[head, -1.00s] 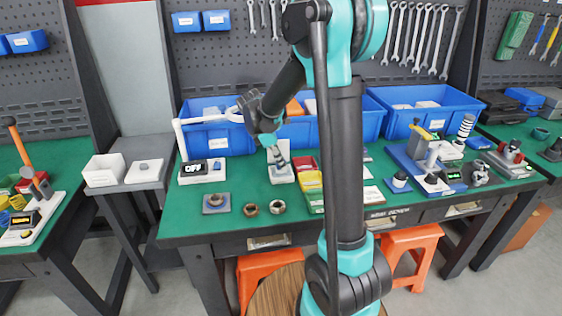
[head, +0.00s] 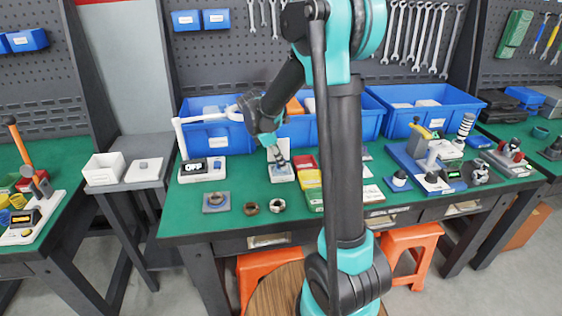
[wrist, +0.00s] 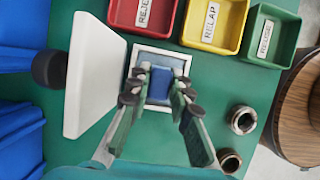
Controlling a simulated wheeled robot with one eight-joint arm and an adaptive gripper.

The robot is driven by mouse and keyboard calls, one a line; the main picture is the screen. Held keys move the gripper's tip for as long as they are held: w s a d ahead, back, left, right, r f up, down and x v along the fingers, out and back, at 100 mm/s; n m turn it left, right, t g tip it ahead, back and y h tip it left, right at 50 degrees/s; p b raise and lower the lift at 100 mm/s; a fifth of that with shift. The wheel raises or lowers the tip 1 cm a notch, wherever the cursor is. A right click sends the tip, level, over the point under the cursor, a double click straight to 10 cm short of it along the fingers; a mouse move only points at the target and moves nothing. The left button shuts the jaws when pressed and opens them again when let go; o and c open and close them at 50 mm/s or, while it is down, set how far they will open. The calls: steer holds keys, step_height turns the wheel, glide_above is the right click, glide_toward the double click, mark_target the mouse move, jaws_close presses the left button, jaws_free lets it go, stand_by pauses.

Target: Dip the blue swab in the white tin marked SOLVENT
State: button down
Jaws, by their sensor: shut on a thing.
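My gripper (wrist: 158,92) points down, its green, dark-padded fingers on either side of a blue piece (wrist: 161,79). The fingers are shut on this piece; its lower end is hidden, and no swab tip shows. Directly beneath is a white-rimmed square base (wrist: 140,55) with a grey-blue middle. It stands on the green bench and also shows in the head view (head: 283,178), under my gripper (head: 277,156). I cannot tell whether the piece touches the base. No SOLVENT marking can be read; a white open container (head: 104,168) stands on the left side table.
Red (wrist: 146,12), yellow (wrist: 213,20) and green (wrist: 268,35) bins stand close beside the base. Two metal rings (wrist: 243,120) lie nearer me. A white panel (wrist: 93,80) and blue bins (head: 217,137) are behind. A white stand marked OFF (head: 202,170) is left.

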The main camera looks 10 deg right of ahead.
stand_by(0.3)
steer(key=shift+r, duration=3.45)
